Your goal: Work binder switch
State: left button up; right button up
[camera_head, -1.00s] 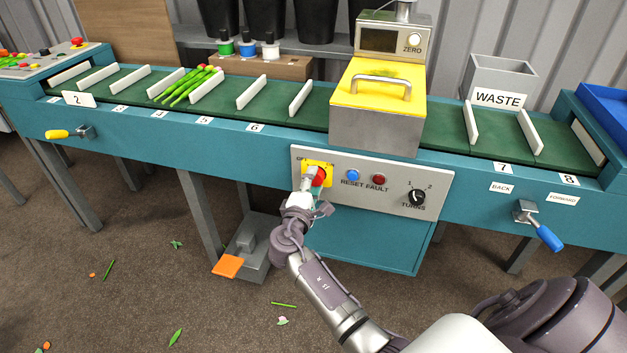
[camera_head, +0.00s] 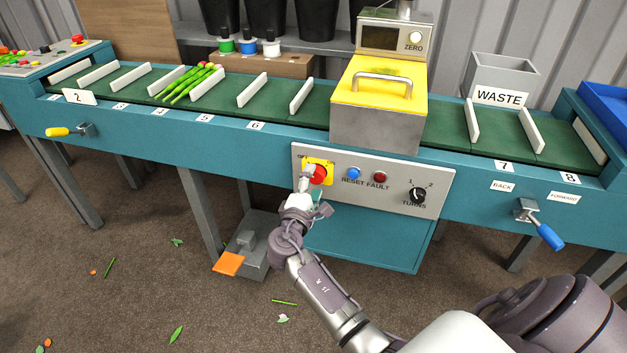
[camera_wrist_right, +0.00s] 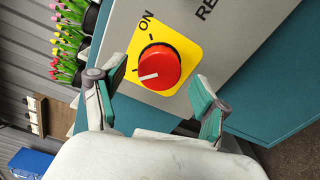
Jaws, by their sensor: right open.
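The red rotary switch (camera_head: 318,174) sits on a yellow plate at the left of the grey control panel (camera_head: 398,193). In the right wrist view the red knob (camera_wrist_right: 158,66) has a white pointer line turned away from the "ON" mark. My right gripper (camera_head: 309,178) is in front of the switch. In the right wrist view its open fingers (camera_wrist_right: 155,92) stand on either side of and below the knob, apart from it. The binder (camera_head: 378,100) has a yellow lid with a handle. My left gripper is not in view.
A blue RESET button (camera_head: 354,173), a red FAULT light (camera_head: 379,178) and a black TURNS knob (camera_head: 417,196) are on the same panel. A tulip bunch (camera_head: 188,84) lies on the green belt. An orange pedal (camera_head: 228,263) stands on the floor below.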

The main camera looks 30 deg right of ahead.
jog(key=v, duration=1.1)
